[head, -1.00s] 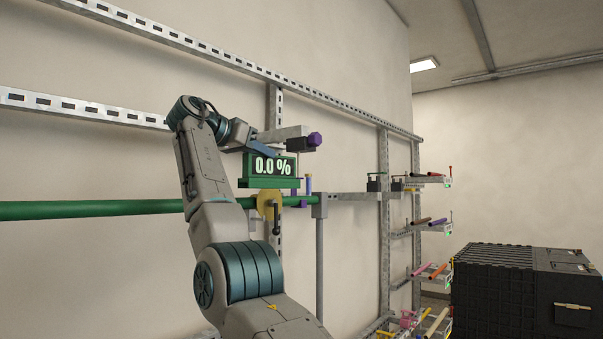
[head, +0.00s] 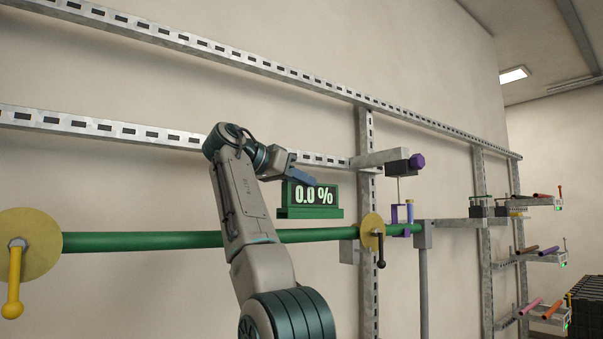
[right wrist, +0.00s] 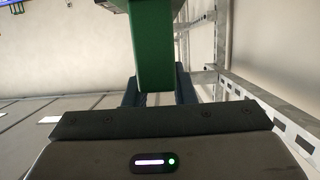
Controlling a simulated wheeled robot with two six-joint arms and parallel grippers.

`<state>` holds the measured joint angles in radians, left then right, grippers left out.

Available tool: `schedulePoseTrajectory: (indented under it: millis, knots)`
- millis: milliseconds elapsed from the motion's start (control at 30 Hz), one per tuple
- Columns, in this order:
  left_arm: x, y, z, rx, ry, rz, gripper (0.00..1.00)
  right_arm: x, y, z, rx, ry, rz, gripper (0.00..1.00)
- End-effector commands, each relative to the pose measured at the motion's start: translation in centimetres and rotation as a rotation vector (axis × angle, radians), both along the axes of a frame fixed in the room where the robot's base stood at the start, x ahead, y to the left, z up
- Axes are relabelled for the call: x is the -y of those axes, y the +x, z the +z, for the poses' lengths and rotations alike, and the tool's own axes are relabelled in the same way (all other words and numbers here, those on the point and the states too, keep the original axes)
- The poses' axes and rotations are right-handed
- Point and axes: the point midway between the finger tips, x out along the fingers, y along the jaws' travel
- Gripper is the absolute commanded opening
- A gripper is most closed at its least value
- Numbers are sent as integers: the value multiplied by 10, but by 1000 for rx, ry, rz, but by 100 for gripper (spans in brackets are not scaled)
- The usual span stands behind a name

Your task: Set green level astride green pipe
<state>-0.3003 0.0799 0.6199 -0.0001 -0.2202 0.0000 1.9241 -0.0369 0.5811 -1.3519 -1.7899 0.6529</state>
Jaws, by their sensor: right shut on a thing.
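The green level (head: 312,198) with its lit "0.0 %" display is held upright above the green pipe (head: 180,240) in the head view. A gap shows between its base and the pipe. My right gripper (head: 308,181) is shut on the top of the level. In the right wrist view the level's green body (right wrist: 152,45) stands between the fingers (right wrist: 158,88). The pipe runs level across the wall, partly hidden behind my right arm. My left gripper is not in view.
A yellow disc with a black handle (head: 372,232) and a purple clamp (head: 402,212) sit on the pipe right of the level. A larger yellow disc (head: 35,250) sits at far left. A grey bracket with a purple knob (head: 416,161) juts out above right. Racks (head: 545,255) stand farther right.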

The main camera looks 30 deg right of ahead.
Motion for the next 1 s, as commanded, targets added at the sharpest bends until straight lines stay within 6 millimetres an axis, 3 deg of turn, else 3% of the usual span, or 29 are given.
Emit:
schedulePoseTrajectory:
  millis: [400,1000]
  knots:
    - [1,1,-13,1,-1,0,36,0,-1,-28,1,0,1,0]
    - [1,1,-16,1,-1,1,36,0,-1,-32,1,0,1,0]
